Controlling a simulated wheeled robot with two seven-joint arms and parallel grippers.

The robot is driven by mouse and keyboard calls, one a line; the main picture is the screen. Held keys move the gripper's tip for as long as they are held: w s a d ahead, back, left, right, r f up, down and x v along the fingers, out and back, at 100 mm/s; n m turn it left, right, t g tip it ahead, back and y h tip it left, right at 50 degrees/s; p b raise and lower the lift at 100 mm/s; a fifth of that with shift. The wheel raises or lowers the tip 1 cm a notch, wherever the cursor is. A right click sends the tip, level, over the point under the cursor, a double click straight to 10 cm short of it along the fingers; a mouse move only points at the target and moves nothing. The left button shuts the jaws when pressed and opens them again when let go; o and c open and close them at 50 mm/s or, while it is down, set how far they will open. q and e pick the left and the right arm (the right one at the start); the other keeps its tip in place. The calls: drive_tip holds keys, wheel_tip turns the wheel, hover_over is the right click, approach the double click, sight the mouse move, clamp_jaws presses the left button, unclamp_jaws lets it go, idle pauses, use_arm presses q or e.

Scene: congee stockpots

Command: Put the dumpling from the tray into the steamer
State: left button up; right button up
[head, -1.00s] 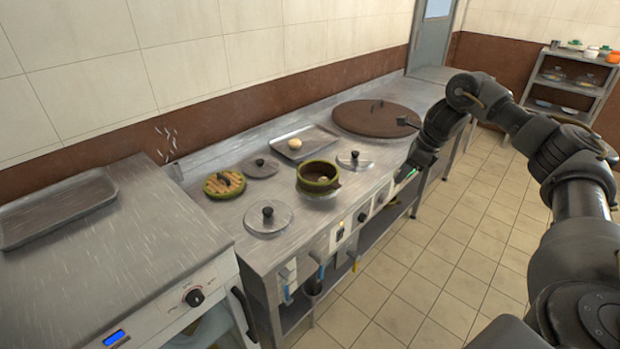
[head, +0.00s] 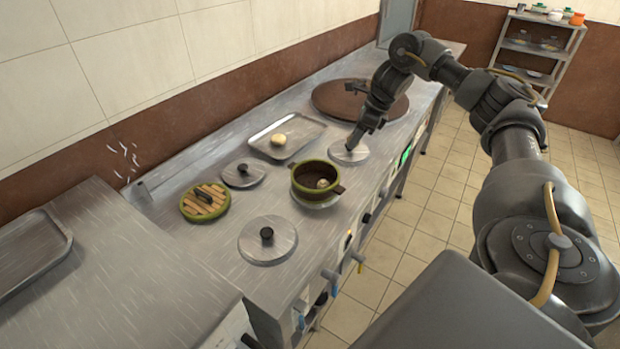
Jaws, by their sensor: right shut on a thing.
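A pale round dumpling (head: 278,139) lies on a grey metal tray (head: 305,132) at the back of the counter. The steamer (head: 304,189), a green-rimmed brown pot with side handles, stands open in front of the tray, with another pale dumpling (head: 322,184) inside. Its likely lid, a round slatted wooden one with a green rim (head: 205,211), lies to the left. My right gripper (head: 353,147) points down at a round metal lid (head: 346,157) right of the steamer. It is shut on this lid's knob, which it hides. My left gripper is out of view.
Two more metal lids with black knobs lie on the counter, one behind (head: 243,181) and one left of the steamer (head: 267,250). A large brown lid (head: 335,98) is at the back right. Another tray (head: 30,256) is at far left.

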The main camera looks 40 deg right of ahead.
drive_tip(key=a, duration=0.1)
drive_tip(key=w+a+f, duration=0.1)
drive_tip(key=w+a+f+b, duration=0.1)
drive_tip(key=a, duration=0.1)
drive_tip(key=shift+w+f, duration=0.25)
drive_tip(key=w+a+f, duration=0.1)
drive_tip(key=a, duration=0.1)
drive_tip(key=b, duration=0.2)
approach(306, 181)
drive_tip(key=shift+w+a+f, duration=0.2)
drive_tip(key=shift+w+f, duration=0.55)
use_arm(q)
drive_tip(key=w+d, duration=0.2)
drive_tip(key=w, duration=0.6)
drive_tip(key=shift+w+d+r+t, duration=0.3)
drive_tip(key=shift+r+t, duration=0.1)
use_arm(e)
drive_tip(key=shift+w+a+f, duration=0.15)
drive_tip(key=shift+a+f, duration=0.1)
